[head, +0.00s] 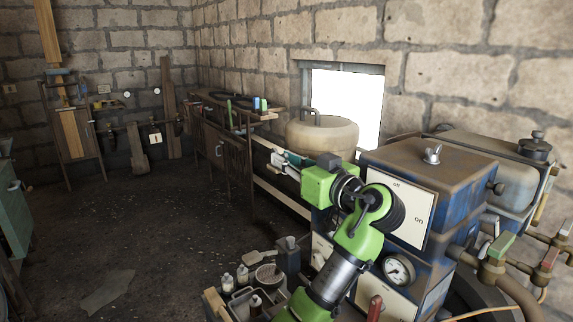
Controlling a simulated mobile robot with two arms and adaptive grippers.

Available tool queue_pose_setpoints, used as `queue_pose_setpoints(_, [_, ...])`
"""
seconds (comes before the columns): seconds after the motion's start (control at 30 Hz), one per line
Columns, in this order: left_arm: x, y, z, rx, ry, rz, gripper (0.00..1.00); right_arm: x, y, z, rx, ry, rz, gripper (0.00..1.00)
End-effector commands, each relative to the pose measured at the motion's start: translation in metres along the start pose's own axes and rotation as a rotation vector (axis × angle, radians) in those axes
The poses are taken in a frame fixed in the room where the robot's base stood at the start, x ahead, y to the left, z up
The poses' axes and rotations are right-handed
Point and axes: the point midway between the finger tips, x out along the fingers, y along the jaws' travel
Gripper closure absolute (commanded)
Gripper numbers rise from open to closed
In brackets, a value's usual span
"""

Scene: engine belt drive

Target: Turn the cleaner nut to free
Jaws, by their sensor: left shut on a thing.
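My left arm comes up from the bottom of the head view. Its gripper (284,167) reaches out to the left of the green wrist, in front of the lower left of a cream drum. It is shut on a small pale thing, mostly hidden by the fingers; I cannot tell whether this is the cleaner nut. A metal wing nut (432,154) stands on top of the blue and rusty engine housing (450,165), to the right of my wrist and apart from the gripper. My right gripper is not in view.
The cream drum (322,137) stands below a bright window. An on/off panel (402,205), a gauge (398,269) and pipes with coloured valve handles crowd the right. A tray of bottles (232,303) is at the bottom. The floor (150,235) at left is mostly clear.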

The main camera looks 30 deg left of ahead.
Motion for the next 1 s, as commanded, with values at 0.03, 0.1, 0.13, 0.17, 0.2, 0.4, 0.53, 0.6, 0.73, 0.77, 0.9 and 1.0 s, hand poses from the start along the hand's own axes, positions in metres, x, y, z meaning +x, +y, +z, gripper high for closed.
queue_pose_setpoints(0.03, [0.0011, -0.0003, 0.0009, 0.001, -0.002, -0.004, 1.0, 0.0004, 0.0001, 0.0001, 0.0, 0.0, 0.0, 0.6])
queue_pose_setpoints(0.1, [0.0012, -0.0005, 0.0006, 0.001, -0.002, -0.005, 1.0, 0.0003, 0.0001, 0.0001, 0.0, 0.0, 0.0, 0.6])
queue_pose_setpoints(0.13, [0.0013, -0.0005, 0.0006, 0.001, -0.002, -0.005, 1.0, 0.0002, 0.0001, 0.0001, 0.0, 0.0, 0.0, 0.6])
queue_pose_setpoints(0.17, [0.0013, -0.0005, 0.0005, 0.001, -0.002, -0.005, 1.0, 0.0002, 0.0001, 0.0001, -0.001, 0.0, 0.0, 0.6])
queue_pose_setpoints(0.2, [0.0013, -0.0006, 0.0005, 0.0, -0.002, -0.005, 1.0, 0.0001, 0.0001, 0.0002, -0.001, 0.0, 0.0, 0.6])
queue_pose_setpoints(0.4, [0.0015, -0.0006, 0.0005, 0.0, -0.002, -0.005, 0.71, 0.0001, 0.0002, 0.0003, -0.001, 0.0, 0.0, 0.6])
queue_pose_setpoints(0.53, [0.0012, -0.0004, 0.0004, 0.0, -0.001, -0.003, 0.68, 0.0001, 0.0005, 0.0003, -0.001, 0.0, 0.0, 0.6])
queue_pose_setpoints(0.6, [0.001, -0.0002, 0.0004, 0.0, -0.001, -0.003, 0.68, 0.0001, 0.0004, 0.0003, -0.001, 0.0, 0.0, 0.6])
queue_pose_setpoints(0.73, [0.0007, 0.0, 0.0003, 0.0, -0.001, -0.002, 0.68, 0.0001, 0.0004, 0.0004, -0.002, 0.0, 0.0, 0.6])
queue_pose_setpoints(0.77, [0.0007, 0.0001, 0.0003, 0.0, -0.001, -0.002, 0.68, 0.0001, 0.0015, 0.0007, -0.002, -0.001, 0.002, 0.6])
queue_pose_setpoints(0.9, [0.0004, 0.0003, 0.0002, 0.0, -0.001, -0.001, 0.68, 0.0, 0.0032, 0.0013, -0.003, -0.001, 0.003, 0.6])
queue_pose_setpoints(1.0, [0.0004, 0.0, -0.0006, 0.001, 0.0, 0.009, 0.68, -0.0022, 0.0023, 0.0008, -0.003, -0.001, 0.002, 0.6])
